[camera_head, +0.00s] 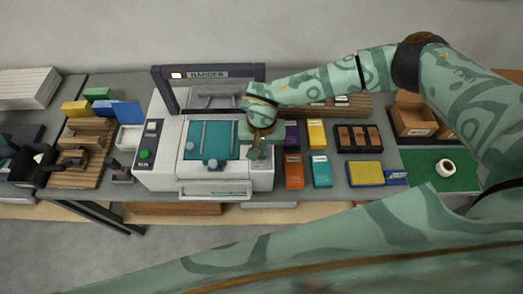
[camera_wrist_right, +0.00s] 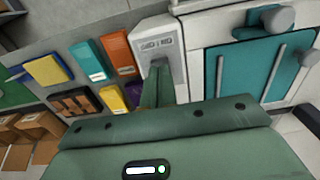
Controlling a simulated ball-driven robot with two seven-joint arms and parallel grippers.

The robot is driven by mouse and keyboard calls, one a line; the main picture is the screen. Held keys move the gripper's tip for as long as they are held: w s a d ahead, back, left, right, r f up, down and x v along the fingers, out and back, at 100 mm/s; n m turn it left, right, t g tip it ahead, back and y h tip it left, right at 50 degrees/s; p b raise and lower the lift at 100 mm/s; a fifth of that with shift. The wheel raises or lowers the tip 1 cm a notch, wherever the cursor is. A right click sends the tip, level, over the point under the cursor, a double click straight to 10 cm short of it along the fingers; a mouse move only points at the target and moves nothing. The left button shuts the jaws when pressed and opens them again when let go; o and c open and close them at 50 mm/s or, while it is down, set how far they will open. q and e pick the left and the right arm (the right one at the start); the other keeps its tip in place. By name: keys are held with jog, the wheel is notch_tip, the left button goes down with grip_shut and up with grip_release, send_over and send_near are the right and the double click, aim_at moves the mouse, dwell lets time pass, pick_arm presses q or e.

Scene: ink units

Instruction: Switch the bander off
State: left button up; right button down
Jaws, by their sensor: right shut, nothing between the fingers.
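The bander (camera_head: 170,160) is a white machine with a dark arch labelled BANDER and a teal plate with two upright bars and round knobs. A small lamp (camera_head: 176,75) on the arch looks pale with a reddish edge. A dark panel on its left side carries a green button (camera_head: 144,154). My right gripper (camera_head: 256,150) is shut and empty over the machine's right edge. In the right wrist view its fingertips (camera_wrist_right: 158,66) are at a pale grey panel (camera_wrist_right: 150,37) with a small label; they hide part of it, and I cannot tell whether they touch. My left gripper is not in view.
Small coloured boxes, including an orange one (camera_head: 294,170), stand just right of the bander. A black tray (camera_head: 359,152) and a cardboard box (camera_head: 413,115) are further right. Left are a wooden board (camera_head: 88,141) and a black device (camera_head: 35,166).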

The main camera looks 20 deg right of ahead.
jog(key=shift+f, duration=0.1)
notch_tip(320, 180, down, 2)
jog(key=shift+f+b, duration=0.2)
jog(key=shift+b, duration=0.85)
jog(key=shift+s+f, duration=0.1)
jog(key=shift+f, duration=0.05)
jog(key=shift+s+d, duration=0.1)
jog(key=shift+s, duration=0.1)
jog(key=shift+r, duration=0.25)
jog(key=r+p, duration=0.5)
jog(key=r, duration=0.1)
jog(key=shift+w, duration=0.2)
jog(key=shift+r, duration=0.35)
jog(key=shift+w+f, duration=0.1)
jog(key=shift+w, duration=0.05)
